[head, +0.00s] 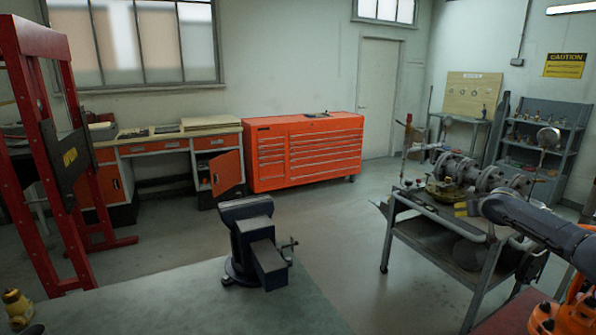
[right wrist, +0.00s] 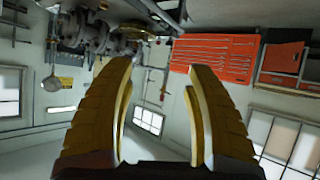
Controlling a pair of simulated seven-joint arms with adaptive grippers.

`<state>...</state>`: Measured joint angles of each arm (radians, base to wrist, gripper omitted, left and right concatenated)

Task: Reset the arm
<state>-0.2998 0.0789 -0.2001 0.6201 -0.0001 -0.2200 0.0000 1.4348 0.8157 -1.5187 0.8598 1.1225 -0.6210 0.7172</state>
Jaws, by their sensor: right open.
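The gate valve (head: 480,174), a grey flanged pipe assembly, sits on a metal cart (head: 450,232) at the right of the head view. It also shows upside down at the upper left of the right wrist view (right wrist: 88,32). My right arm comes in from the right edge. My right gripper (head: 463,209), with yellow fingers, appears in front of the cart top in the head view; its distance from the valve is hard to tell. In the right wrist view the gripper (right wrist: 160,108) is open, with nothing between its fingers. My left gripper is not in view.
A dark bench vise (head: 258,245) stands on a grey table (head: 190,303) in the foreground. A red press frame (head: 40,100) is at left. An orange tool cabinet (head: 305,152) stands by the back wall. Floor between cabinet and cart is clear.

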